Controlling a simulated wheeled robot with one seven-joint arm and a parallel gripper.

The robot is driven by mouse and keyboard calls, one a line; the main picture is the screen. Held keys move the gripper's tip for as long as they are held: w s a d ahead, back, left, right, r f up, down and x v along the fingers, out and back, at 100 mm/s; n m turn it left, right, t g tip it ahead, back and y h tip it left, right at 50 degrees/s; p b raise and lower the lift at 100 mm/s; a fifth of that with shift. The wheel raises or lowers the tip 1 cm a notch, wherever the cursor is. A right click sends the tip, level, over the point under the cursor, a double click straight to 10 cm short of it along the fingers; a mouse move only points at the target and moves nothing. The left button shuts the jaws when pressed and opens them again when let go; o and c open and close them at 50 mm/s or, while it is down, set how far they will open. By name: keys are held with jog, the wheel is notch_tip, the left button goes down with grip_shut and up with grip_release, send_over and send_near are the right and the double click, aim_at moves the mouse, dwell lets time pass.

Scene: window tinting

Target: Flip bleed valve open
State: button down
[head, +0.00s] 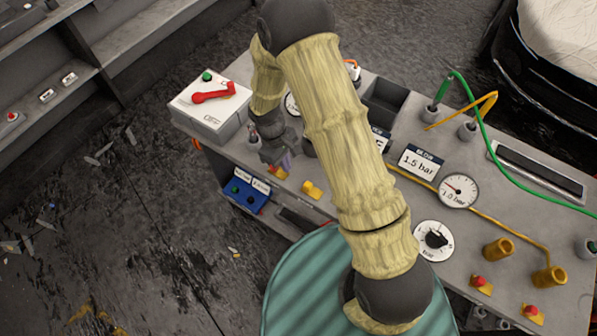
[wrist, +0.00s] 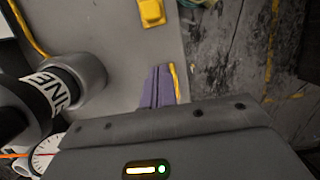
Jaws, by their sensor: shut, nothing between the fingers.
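No part in view carries a readable bleed valve label, so I cannot tell for sure which one it is. A small yellow block-like fitting (head: 312,190) sits on the front edge of the grey bench; a yellow fitting also shows at the top of the wrist view (wrist: 152,12). My gripper (head: 285,162) points down at the bench's front edge, left of that fitting and close to a red-and-yellow part (head: 278,172). Its purple fingers, also in the wrist view (wrist: 158,86), are shut and empty. A thin yellow strip (wrist: 175,82) shows right beside the fingertips. Contact there cannot be told.
A white box with a red lever (head: 213,95) stands left of my arm. A blue box (head: 246,190) hangs below the bench edge. Gauges (head: 458,190), a dial (head: 435,240), yellow posts (head: 497,249) and hoses (head: 510,172) occupy the right. My arm hides the bench middle.

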aim_at(308, 186)
jog(key=shift+s+p+x, duration=0.2)
jog(key=shift+p+x, duration=0.15)
jog(key=shift+x, duration=0.85)
jog(key=shift+s+d+r+p, duration=0.1)
jog(key=shift+s+d+p, duration=0.3)
jog(key=shift+d, duration=0.15)
jog(key=shift+s+d+r+p, duration=0.1)
jog(key=shift+s+d+p, duration=0.25)
jog(key=shift+d, duration=0.2)
jog(key=shift+s+d+f, duration=0.1)
jog(key=shift+s+d, duration=0.2)
jog(key=shift+d, duration=0.15)
jog(key=shift+a+f, duration=0.1)
jog(key=shift+s, duration=0.15)
